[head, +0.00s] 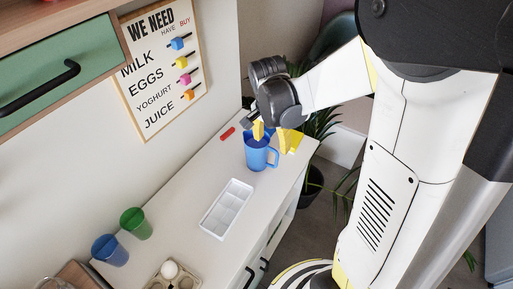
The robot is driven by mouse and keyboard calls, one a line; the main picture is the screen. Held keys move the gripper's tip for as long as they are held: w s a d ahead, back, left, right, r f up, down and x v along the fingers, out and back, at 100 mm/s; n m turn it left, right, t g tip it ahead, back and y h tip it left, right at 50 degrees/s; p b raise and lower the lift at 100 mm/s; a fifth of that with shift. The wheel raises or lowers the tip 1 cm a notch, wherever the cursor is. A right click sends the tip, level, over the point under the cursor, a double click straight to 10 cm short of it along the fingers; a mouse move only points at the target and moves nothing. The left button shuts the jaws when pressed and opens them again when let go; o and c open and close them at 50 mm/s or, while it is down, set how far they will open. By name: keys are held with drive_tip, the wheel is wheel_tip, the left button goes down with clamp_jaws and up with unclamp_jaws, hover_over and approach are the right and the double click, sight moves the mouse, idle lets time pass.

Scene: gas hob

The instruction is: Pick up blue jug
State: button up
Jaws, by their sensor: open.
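The blue jug (257,156) stands upright on the white counter (190,178), towards its far end, with its handle on the right side. My gripper (268,132) is directly above the jug, with its yellow fingertips pointing down at the rim. The fingers are open and apart. One finger shows over the jug's opening and the other at its right side. The gripper partly hides the back of the rim, and I cannot tell whether the fingers touch the jug.
A white ice tray (227,208) lies in front of the jug. A red object (227,133) and yellow notes (294,141) lie near it. Green (136,224) and blue (110,250) cups and an egg carton (172,274) stand nearer. A wall with a notice board (163,60) bounds the left.

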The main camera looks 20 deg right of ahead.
sight(273, 150)
drive_tip(key=f+b, duration=0.1)
drive_tip(key=f, duration=0.1)
drive_tip(key=f+b, duration=0.1)
drive_tip(key=f, duration=0.1)
drive_tip(key=f+b, duration=0.1)
drive_tip(key=f, duration=0.2)
drive_tip(key=shift+w+d, duration=0.1)
drive_tip(key=shift+d, duration=0.3)
drive_tip(key=shift+r, duration=0.15)
drive_tip(key=c, duration=1.4)
clamp_jaws()
drive_tip(key=shift+r, duration=0.15)
